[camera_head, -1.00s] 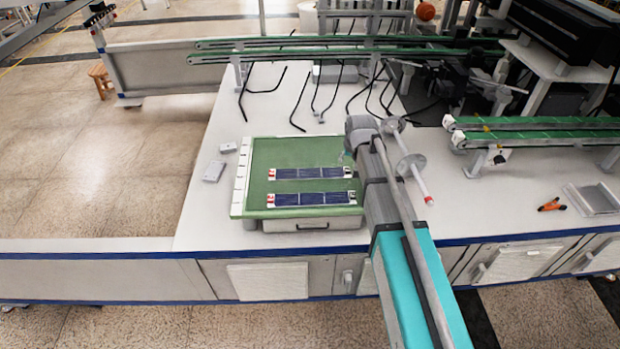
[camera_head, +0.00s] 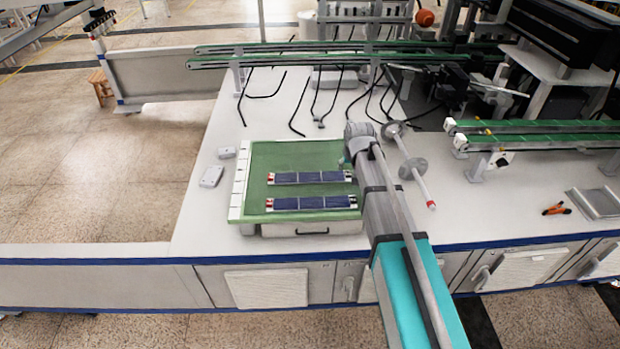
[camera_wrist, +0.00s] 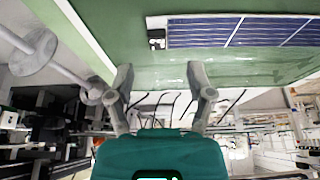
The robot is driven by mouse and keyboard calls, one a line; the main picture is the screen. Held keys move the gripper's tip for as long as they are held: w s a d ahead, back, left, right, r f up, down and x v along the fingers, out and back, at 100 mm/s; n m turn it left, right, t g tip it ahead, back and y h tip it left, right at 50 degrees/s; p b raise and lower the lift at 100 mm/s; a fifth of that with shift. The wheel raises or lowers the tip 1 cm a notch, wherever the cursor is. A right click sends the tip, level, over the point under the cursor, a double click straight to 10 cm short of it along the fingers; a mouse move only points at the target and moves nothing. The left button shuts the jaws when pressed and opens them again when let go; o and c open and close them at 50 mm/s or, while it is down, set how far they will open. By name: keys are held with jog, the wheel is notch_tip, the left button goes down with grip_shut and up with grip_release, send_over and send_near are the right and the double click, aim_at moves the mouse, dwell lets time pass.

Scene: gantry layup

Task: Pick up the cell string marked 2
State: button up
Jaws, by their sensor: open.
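Two dark blue cell strings lie flat and parallel on a green mat (camera_head: 330,152). The back string (camera_head: 310,178) and the front string (camera_head: 311,203) each have a red and white mark at the left end. The marks are too small to read, so I cannot tell which is 2. In the wrist view, one string (camera_wrist: 240,32) shows at the top, with a black mark on its white end; I cannot tell which string it is. My gripper (camera_wrist: 160,88) is open and empty, its fingers apart from that string. In the head view the arm largely hides it near the mat's right edge.
A white ruler-like strip (camera_head: 239,185) runs along the mat's left edge. Small white boxes (camera_head: 212,176) stand left of it. A rod with discs (camera_head: 418,180) lies right of my arm. Black cables and green conveyors (camera_head: 330,58) are behind. Orange-handled pliers (camera_head: 557,209) lie at right.

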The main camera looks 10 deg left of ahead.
aim_at(348, 173)
jog(key=shift+b+x, duration=2.25)
jog(key=shift+x, duration=0.25)
jog(key=shift+d, duration=0.15)
grip_shut()
